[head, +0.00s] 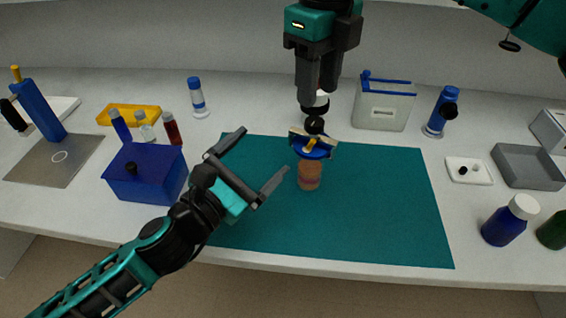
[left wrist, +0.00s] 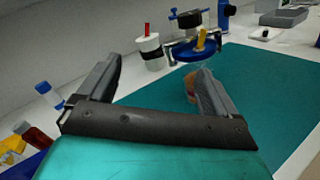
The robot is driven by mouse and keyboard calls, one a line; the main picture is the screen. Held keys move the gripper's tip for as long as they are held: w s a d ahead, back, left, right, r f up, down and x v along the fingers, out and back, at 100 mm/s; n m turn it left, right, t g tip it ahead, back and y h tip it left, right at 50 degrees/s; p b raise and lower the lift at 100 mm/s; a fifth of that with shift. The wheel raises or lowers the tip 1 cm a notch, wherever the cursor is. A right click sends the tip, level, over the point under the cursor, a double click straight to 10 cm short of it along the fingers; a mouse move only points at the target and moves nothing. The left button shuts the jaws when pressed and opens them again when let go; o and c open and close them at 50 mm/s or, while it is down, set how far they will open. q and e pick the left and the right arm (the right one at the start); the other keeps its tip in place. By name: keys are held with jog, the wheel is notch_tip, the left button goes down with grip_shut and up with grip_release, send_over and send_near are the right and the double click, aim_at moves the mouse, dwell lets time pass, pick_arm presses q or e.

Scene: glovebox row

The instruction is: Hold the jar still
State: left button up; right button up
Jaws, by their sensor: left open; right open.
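An orange-brown jar (head: 309,176) stands on the teal mat (head: 375,215), topped by a wide blue lid or tool (head: 318,153) with a yellow bar and a black knob. In the left wrist view the jar (left wrist: 190,86) is partly hidden behind one finger, with the blue top (left wrist: 185,52) above it. My left gripper (head: 265,149) is open and empty to the left of the jar, apart from it; it also shows in the left wrist view (left wrist: 160,68). My right gripper (head: 318,98) is open, pointing down above and behind the jar's top.
A white container (left wrist: 150,52) stands behind the mat, mostly hidden by my right gripper in the head view. A blue box (head: 146,178) sits left of my left gripper. A clear blue-topped case (head: 383,108) stands behind. The mat's right half is clear.

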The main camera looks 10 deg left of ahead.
pick_arm(q)
jog(key=d+n, duration=0.4)
jog(key=d, duration=0.1)
send_near(302, 176)
jog(key=shift+n+g, duration=0.3)
jog(key=x, duration=0.4)
jog(key=shift+w+a+r, duration=0.15)
jog(key=shift+r, duration=0.1)
jog(key=x, duration=0.7)
jog(key=shift+w+f, duration=0.1)
jog(key=shift+w, duration=0.1)
jog(key=shift+c, duration=0.2)
jog(key=c, duration=1.4)
jog(key=shift+o, duration=0.2)
